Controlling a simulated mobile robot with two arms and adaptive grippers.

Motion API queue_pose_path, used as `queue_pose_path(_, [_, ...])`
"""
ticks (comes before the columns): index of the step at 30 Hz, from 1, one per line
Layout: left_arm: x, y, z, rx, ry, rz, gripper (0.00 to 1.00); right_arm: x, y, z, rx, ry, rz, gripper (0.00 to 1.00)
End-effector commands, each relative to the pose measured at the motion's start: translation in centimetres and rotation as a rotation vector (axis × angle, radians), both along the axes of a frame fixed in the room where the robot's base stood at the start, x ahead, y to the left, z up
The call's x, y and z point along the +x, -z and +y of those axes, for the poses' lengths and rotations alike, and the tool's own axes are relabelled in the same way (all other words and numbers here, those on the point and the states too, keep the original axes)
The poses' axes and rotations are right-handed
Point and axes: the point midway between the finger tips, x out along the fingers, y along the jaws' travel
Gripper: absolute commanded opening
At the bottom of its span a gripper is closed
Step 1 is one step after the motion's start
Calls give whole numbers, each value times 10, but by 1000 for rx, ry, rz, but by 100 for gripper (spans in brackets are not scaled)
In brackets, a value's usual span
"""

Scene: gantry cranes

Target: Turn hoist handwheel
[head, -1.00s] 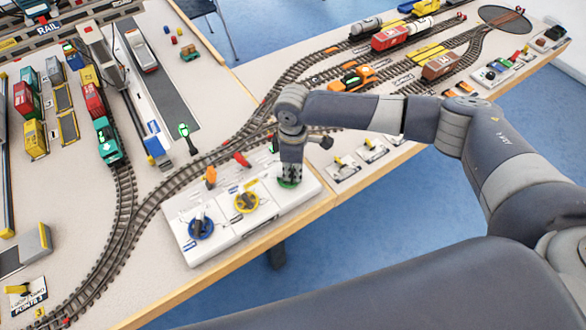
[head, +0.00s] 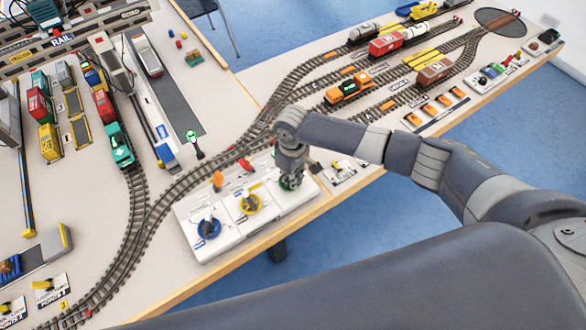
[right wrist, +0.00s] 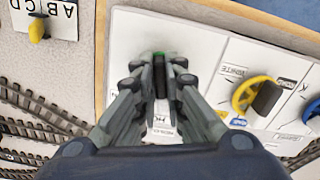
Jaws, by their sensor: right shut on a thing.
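A white control panel (head: 243,240) at the table's front edge carries three handwheels: blue (head: 208,229), yellow (head: 249,204) and green (head: 288,184). My right gripper (head: 289,179) is down at the green handwheel, which it mostly hides. In the right wrist view the gripper (right wrist: 159,68) is shut on a dark grip with a bit of green showing between the fingertips. The label below it is partly covered. The yellow handwheel (right wrist: 252,97) stands apart, to the right in that view. My left gripper is not in view.
An orange locomotive (head: 348,91) stands on the tracks beyond my right arm. A teal locomotive (head: 121,150) stands at the left.

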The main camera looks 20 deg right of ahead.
Motion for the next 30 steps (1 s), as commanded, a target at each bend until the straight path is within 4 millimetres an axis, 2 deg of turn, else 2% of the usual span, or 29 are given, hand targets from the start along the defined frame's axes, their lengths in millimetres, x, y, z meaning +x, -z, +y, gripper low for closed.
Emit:
queue_pose_path(1, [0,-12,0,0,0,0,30,-2,-6,1,1,47,3,0])
queue_pose_path(12, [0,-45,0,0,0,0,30,-2,-4,5,0,372,2,0])
queue_pose_path(21, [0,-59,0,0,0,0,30,-2,-2,6,0,542,0,0])
queue_pose_path(30, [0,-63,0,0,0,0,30,-1,-1,7,1,608,-3,0])
